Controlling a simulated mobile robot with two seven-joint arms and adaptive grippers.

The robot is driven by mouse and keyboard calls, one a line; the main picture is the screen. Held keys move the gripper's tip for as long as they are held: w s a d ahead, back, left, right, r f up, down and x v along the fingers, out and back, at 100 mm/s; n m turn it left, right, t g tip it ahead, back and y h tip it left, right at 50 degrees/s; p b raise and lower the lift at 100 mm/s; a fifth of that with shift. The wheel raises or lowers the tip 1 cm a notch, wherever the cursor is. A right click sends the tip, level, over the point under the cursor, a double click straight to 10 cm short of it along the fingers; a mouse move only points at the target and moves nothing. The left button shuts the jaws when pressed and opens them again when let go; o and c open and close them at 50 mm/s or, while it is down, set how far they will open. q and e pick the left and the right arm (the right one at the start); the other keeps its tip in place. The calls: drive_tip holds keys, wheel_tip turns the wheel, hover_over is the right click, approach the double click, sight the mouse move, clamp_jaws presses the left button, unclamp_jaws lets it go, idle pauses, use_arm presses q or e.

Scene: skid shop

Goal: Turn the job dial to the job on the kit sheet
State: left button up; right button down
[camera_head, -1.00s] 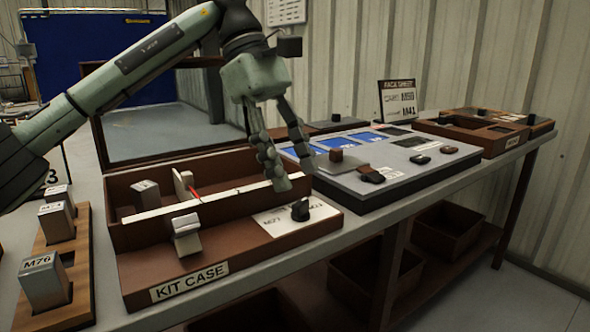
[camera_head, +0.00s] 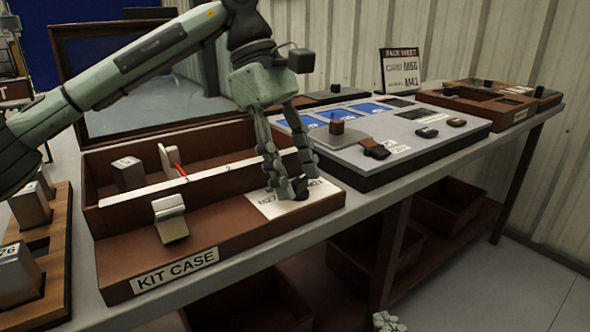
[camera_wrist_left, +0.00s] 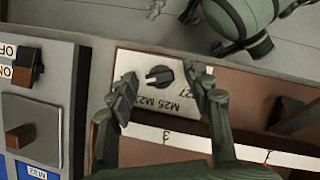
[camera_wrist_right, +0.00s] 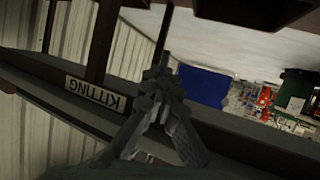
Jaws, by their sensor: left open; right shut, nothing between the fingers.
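The black job dial (camera_wrist_left: 160,76) sits on a white label plate (camera_wrist_left: 150,100) with M-number markings, one of them M27, at the right front of the kit case (camera_head: 120,270). In the left wrist view my left gripper (camera_wrist_left: 162,84) is open, with one finger on each side of the dial. I cannot tell whether the fingers touch it. In the head view the left gripper (camera_head: 298,184) is low over the plate and partly hides the dial (camera_head: 301,190). My right gripper (camera_wrist_right: 158,82) is shut and empty, near a bench edge labelled KITTING.
A grey panel (camera_head: 420,150) with blue screens and several knobs stands right of the case. A wooden rack (camera_head: 62,250) with metal blocks is at the left. Brown bins (camera_head: 445,205) are under the bench.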

use_arm(q)
clamp_jaws()
idle(0.3)
use_arm(e)
drive_tip(key=shift+w+r, duration=0.1)
use_arm(q)
drive_tip(key=n+t+b, duration=0.1)
drive_tip(key=n, duration=0.2)
drive_tip(key=shift+a+h+b, duration=0.1)
drive_tip(key=shift+h+b, duration=0.2)
drive_tip(key=n+t+b, duration=0.1)
drive_tip(key=n+t, duration=0.1)
drive_tip(key=n, duration=0.2)
drive_tip(key=shift+s+n+b, duration=0.15)
drive_tip(key=shift+n+b, duration=0.25)
drive_tip(key=shift+n+t, duration=0.3)
drive_tip(key=shift+n, duration=0.3)
use_arm(e)
drive_tip(key=a+r+t+y, duration=0.2)
drive_tip(key=a+r+t, duration=0.1)
drive_tip(key=r, duration=0.5)
drive_tip(key=s+a+r+t+y, duration=0.1)
drive_tip(key=a+r+t+y, duration=0.2)
drive_tip(key=r+t, duration=0.2)
drive_tip(key=shift+s+r, duration=0.3)
drive_tip(key=shift+r, duration=1.1)
use_arm(q)
drive_tip(key=shift+r, duration=0.1)
unclamp_jaws()
